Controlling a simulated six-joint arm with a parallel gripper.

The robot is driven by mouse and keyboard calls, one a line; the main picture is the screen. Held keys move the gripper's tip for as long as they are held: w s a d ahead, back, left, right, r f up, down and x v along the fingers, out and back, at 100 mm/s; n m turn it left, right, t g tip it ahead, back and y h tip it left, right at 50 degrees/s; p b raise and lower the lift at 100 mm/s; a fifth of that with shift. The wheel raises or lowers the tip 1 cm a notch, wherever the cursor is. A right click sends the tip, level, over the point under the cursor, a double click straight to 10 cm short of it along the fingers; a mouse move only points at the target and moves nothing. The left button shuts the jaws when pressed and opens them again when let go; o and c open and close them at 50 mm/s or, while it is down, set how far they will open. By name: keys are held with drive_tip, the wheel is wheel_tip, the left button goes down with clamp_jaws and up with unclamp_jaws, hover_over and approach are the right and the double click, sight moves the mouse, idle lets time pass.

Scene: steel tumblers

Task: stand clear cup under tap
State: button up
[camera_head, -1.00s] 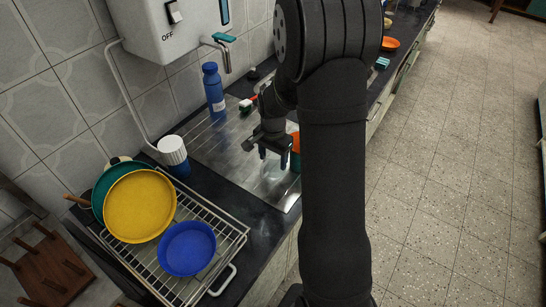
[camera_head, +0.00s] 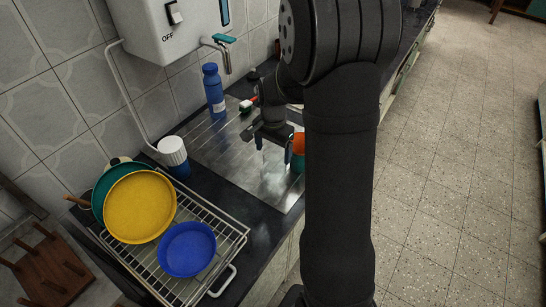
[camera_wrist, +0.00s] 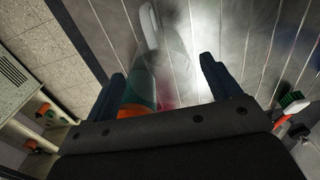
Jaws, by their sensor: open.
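My gripper (camera_head: 272,148) is open, fingers pointing down over the steel drainboard (camera_head: 232,160). In the wrist view its fingertips (camera_wrist: 163,76) stand apart. A faint see-through shape (camera_wrist: 172,60) shows between and beyond them; it may be the clear cup, but its outline is too weak to be sure. The tap (camera_head: 224,55) hangs from a white wall heater (camera_head: 165,28), behind and left of my gripper. An orange and teal item (camera_head: 298,146) stands close to the right finger in the head view, partly hidden by my arm.
A blue bottle (camera_head: 213,90) stands below the tap. A white-topped blue item (camera_head: 173,151) stands at the drainboard's left. A wire rack (camera_head: 215,265) holds a yellow pan (camera_head: 140,206) and a blue bowl (camera_head: 187,249). A red and green brush-like item (camera_head: 248,104) lies behind my gripper.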

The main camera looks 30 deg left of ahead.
drive_tip(key=shift+o, duration=0.5)
wheel_tip(320, 180, up, 8)
drive_tip(key=n+t, duration=1.3)
drive_tip(key=n, duration=2.3)
approach(268, 160)
drive_tip(key=x, duration=1.2)
drive_tip(key=shift+w, duration=0.1)
drive_tip(key=shift+t, duration=0.3)
